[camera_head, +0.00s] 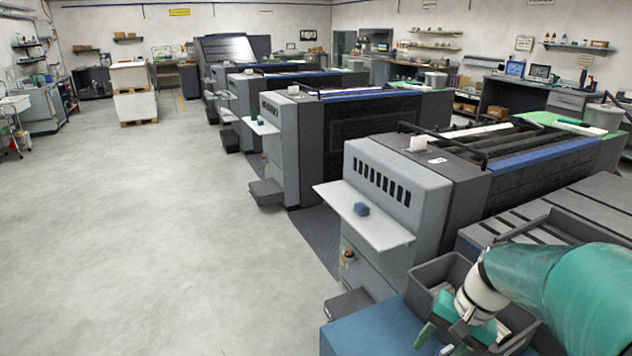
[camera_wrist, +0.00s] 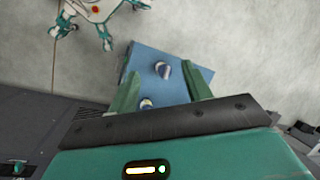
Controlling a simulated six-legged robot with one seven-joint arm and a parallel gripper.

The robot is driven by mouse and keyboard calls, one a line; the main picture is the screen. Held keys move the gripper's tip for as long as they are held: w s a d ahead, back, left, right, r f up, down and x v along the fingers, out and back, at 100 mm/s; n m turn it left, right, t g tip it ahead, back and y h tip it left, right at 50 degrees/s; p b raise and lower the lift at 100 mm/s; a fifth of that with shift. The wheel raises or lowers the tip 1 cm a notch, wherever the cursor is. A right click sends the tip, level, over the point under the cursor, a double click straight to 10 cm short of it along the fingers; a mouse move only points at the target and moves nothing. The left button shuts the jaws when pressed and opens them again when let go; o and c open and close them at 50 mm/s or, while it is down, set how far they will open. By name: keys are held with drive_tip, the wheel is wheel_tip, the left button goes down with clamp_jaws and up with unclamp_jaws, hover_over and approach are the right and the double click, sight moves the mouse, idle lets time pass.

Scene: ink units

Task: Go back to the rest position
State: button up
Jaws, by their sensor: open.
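My gripper (camera_head: 436,342) is at the lower right of the head view, low over a blue surface (camera_head: 372,332). In the wrist view my gripper (camera_wrist: 161,70) has its two green fingers spread apart with nothing held between them. Below the fingers is the blue top (camera_wrist: 203,73), on which two small blue-and-white things stand or lie. One small thing (camera_wrist: 162,69) shows between the fingertips, and the other (camera_wrist: 146,104) is nearer the palm, partly hidden. My arm reaches in from the right edge of the head view.
A dark grey bin (camera_head: 428,271) is close beside my arm and partly hidden by it. More presses line up further back. The floor (camera_head: 160,230) at left is clear.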

drive_tip(key=s+a+r+n+t+h, duration=0.4)
drive_tip(key=s+a+r, duration=0.3)
drive_tip(key=s+r, duration=0.2)
drive_tip(key=shift+s+r+n+t, duration=0.4)
drive_tip(key=shift+s+n+t, duration=0.25)
drive_tip(key=shift+n+t, duration=0.25)
drive_tip(key=shift+a, duration=0.1)
